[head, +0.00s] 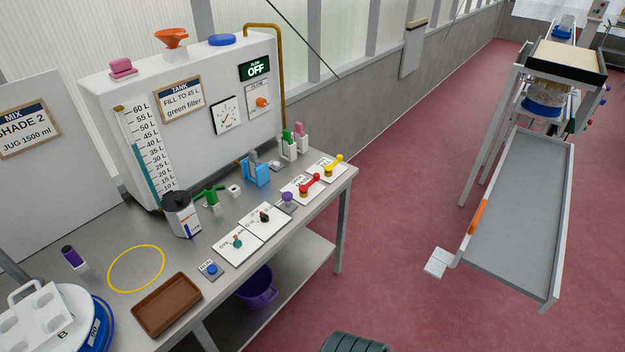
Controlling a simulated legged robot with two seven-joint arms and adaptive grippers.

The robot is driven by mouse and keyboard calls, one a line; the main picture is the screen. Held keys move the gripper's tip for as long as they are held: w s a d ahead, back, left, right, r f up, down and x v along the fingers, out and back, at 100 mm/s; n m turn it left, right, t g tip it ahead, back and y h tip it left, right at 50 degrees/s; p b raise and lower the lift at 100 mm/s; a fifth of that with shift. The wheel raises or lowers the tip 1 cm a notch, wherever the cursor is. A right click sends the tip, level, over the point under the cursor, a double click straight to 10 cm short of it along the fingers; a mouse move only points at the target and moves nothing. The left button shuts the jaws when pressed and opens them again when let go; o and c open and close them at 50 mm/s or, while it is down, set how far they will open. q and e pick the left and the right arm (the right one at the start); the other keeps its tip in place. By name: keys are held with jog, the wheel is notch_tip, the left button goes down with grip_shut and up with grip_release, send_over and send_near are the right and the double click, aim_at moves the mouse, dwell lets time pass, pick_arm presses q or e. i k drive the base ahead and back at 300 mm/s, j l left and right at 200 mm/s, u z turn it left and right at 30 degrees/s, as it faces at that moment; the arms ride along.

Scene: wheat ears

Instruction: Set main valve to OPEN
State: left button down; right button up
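On the steel bench, a valve with a red lever (311,184) sits on a white labelled plate. A valve with a yellow lever (333,164) sits on another white plate at the bench's right end. Both levers point up and to the right in the picture. The plate lettering is too small to read surely, so I cannot tell which is the main valve or which setting each shows. A green-handled fitting (210,195) stands by the tank's foot. Neither of my grippers is in view.
The white tank (190,95) stands behind, its sign (255,68) reading OFF. Teal and black knobs on plates (238,246), a purple knob (287,199), a blue button (212,269) and a brown tray (167,305) line the bench front.

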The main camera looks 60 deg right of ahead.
aim_at(316, 176)
jog(key=z, duration=2.15)
